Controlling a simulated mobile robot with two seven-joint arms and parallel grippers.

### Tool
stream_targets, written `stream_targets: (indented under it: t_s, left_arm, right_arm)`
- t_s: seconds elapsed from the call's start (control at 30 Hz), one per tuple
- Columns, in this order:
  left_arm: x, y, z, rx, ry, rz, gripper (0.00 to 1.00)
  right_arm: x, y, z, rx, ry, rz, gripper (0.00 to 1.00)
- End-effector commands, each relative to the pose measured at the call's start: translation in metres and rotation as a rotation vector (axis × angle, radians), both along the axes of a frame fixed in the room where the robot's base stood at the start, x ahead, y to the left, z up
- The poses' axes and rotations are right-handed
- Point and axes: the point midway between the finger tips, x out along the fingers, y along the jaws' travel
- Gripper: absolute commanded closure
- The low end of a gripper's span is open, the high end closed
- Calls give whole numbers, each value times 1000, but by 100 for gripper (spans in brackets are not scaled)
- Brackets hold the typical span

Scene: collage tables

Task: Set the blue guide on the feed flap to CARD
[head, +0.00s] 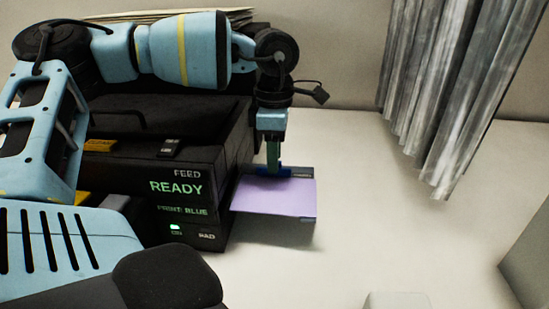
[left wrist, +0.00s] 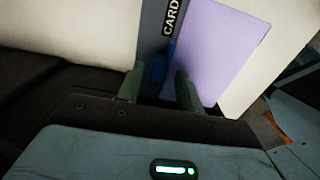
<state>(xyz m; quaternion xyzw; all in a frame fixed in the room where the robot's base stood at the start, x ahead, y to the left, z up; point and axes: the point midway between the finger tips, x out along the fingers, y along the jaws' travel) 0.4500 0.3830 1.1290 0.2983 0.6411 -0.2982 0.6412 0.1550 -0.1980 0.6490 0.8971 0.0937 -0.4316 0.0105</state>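The feed flap (head: 306,171) sticks out from the right side of the black machine, with a purple sheet (head: 275,198) on it. In the left wrist view, the flap (left wrist: 150,24) is a dark strip marked CARD beside the purple sheet (left wrist: 217,45). The blue guide (left wrist: 158,66) sits on the strip, below the CARD lettering in the picture. My left gripper (head: 273,171) points down at the guide. In the left wrist view, its green fingers (left wrist: 159,80) stand apart, one on each side of the guide; contact cannot be told. My right gripper is not in view.
The black machine (head: 200,155) shows FEED, READY and PRINT: BLUE, with a green light above its lower labels. Grey curtains (head: 440,85) hang at the back right. The pale table (head: 390,220) is clear right of the flap. A pale block (head: 398,301) shows at the bottom edge.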

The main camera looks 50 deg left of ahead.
Motion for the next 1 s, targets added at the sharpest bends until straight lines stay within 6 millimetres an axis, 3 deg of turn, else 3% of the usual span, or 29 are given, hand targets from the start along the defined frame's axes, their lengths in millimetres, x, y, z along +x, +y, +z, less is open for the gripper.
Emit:
stream_targets:
  t_s: [0.2, 0.4, 1.0]
  left_arm:
    - [1, 0, 36, 2, -4, 1, 64]
    - [0, 0, 59, 1, -2, 2, 64]
    - [0, 0, 65, 0, -1, 1, 64]
  right_arm:
    - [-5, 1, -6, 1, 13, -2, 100]
    - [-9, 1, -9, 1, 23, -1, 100]
    - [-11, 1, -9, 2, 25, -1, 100]
